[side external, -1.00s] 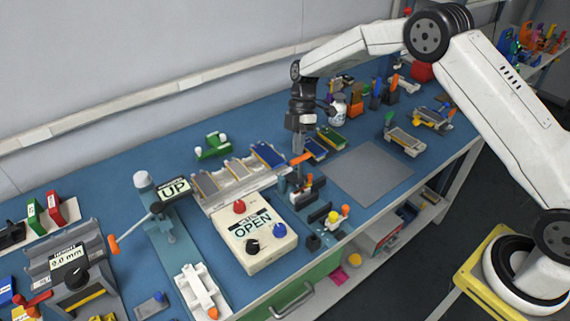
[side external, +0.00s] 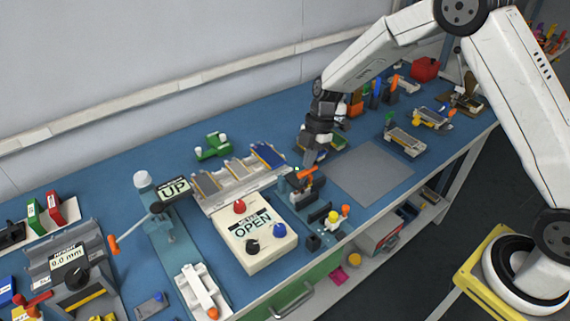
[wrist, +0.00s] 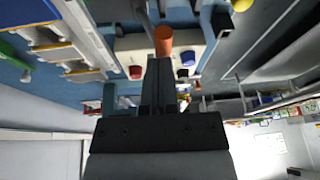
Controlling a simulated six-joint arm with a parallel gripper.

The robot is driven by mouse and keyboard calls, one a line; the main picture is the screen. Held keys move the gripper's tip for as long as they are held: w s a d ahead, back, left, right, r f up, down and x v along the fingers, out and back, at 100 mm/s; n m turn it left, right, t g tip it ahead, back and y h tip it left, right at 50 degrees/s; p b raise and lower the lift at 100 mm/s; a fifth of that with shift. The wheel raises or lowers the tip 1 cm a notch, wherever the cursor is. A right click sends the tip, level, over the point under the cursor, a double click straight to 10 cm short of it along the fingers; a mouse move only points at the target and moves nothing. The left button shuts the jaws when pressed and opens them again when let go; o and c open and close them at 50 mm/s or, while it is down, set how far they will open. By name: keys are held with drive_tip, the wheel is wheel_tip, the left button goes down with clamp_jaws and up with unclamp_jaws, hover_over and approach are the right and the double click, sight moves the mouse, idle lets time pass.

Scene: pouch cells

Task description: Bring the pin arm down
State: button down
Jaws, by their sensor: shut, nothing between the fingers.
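An arm with an orange handle (side external: 308,174) stands on a small dark fixture (side external: 309,188) beside the meter box; I take it for the pin arm. In the wrist view its orange end (wrist: 163,40) is just beyond my fingertips. My gripper (side external: 309,164) is shut, empty and tilted, close above the handle. I cannot tell whether the fingers touch it. The meter box (side external: 257,242) reads OPEN and has red, black and blue knobs. Further left, a stand with a sign (side external: 174,189) reading UP has a lever with another orange handle (side external: 113,245).
A rack of flat cells (side external: 232,180) lies behind the meter box. A grey mat (side external: 370,173) to the right of the fixture is clear. Pegs with yellow and orange-red tops (side external: 334,216) stand in front, near the table edge. Several small fixtures (side external: 405,142) stand further right.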

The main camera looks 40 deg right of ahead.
idle(0.4)
drive_tip(key=w+a+v, duration=0.1)
drive_tip(key=v, duration=1.2)
drive_tip(key=shift+r, duration=0.3)
drive_tip(key=shift+s, duration=0.1)
drive_tip(key=s+d+f+m+t+h, duration=0.1)
drive_tip(key=s+f+m, duration=0.1)
drive_tip(key=s+m, duration=0.7)
drive_tip(key=s+d+f+m+t+h, duration=0.1)
drive_tip(key=s+f+m+t+h, duration=0.1)
drive_tip(key=s+m, duration=0.8)
drive_tip(key=shift+s+f+t+h, duration=0.3)
drive_tip(key=shift+s+f, duration=0.4)
drive_tip(key=shift+s, duration=0.5)
